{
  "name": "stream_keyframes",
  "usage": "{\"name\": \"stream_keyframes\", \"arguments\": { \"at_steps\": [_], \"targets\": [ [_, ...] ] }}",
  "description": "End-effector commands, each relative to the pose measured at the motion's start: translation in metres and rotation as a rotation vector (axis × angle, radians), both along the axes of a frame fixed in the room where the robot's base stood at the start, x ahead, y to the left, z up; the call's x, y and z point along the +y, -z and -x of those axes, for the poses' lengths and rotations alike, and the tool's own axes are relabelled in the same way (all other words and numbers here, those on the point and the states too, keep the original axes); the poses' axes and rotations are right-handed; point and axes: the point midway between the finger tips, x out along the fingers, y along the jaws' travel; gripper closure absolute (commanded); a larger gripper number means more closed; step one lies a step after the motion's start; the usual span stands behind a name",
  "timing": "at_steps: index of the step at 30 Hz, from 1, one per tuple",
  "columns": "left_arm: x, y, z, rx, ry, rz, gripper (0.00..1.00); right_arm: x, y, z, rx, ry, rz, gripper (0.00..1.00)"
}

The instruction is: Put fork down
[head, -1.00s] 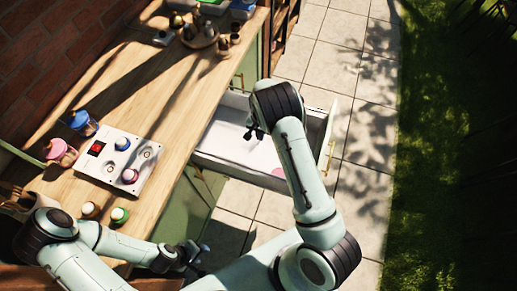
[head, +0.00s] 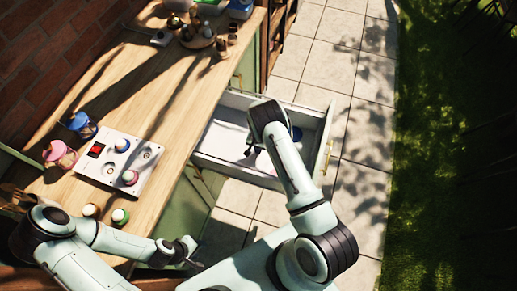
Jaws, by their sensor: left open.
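I cannot make out a fork in the head view. An open white drawer (head: 222,150) sticks out from the green cabinet under the wooden counter. My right gripper (head: 252,150) is over the inside of the drawer, pointing down. Its fingers are small and dark, so I cannot tell whether they are open or hold anything. My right arm hides part of the drawer. My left gripper (head: 197,257) is open, low in the picture, beside the counter's front edge and away from the drawer.
On the wooden counter (head: 150,75) stand a white panel with knobs (head: 146,160), blue (head: 82,124) and pink (head: 60,154) jars, and two small jars (head: 120,215). Several bottles stand at the far end. A blue round thing (head: 296,133) shows inside the drawer. Paving (head: 360,110) lies right.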

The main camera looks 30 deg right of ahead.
Motion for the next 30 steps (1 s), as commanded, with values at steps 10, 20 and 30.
{"name": "stream_keyframes", "arguments": {
  "at_steps": [10, 20, 30],
  "targets": [
    [0.000, 0.002, 0.002, 0.002, 0.000, 0.000, 0.57, 0.000, 0.004, 0.001, 0.002, 0.000, -0.001, 0.71],
    [0.000, 0.000, 0.000, 0.000, 0.000, 0.000, 0.57, 0.000, -0.002, 0.000, 0.000, 0.000, 0.000, 0.71],
    [0.000, 0.009, 0.011, 0.012, 0.000, 0.000, 0.57, 0.000, -0.066, 0.001, -0.001, 0.000, 0.000, 0.71]
  ]
}}
